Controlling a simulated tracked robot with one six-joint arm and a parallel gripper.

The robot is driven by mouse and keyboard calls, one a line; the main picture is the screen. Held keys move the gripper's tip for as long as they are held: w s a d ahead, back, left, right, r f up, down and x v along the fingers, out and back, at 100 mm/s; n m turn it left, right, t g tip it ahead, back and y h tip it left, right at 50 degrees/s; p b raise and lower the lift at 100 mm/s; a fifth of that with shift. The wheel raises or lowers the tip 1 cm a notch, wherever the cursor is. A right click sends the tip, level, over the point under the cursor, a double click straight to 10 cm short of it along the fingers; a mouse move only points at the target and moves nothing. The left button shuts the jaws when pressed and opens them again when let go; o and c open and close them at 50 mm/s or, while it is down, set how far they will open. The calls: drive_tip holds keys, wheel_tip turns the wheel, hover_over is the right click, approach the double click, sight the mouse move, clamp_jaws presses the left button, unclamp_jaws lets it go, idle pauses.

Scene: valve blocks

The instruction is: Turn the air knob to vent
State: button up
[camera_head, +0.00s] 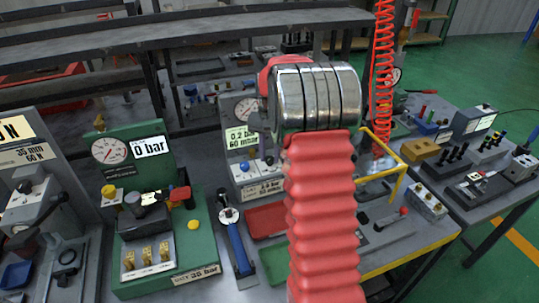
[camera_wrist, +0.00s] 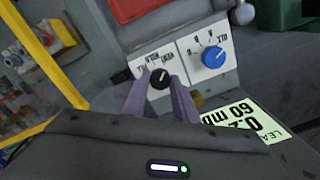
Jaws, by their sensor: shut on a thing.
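A small black knob (camera_wrist: 159,77) with a white pointer line sits on a white label plate on a grey block. I take it for the air knob; its label words are upside down and too small to read surely. In the wrist view, my gripper (camera_wrist: 160,88) has its two grey-purple fingers around this knob, one on each side, shut on it. A larger blue knob (camera_wrist: 213,57) is on a separate plate to the right.
A blue-handled tool (camera_head: 236,243) lies on the bench. A yellow frame (camera_head: 385,160) stands close on the right. A red tray (camera_head: 264,220) lies in front of the gauge block.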

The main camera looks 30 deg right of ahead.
sight(269, 158)
idle(0.3)
drive_tip(key=o, duration=1.1)
drive_tip(key=shift+c, duration=0.2)
wheel_tip(269, 158, up, 14)
drive_tip(key=shift+f, duration=0.15)
drive_tip(key=shift+w, duration=0.1)
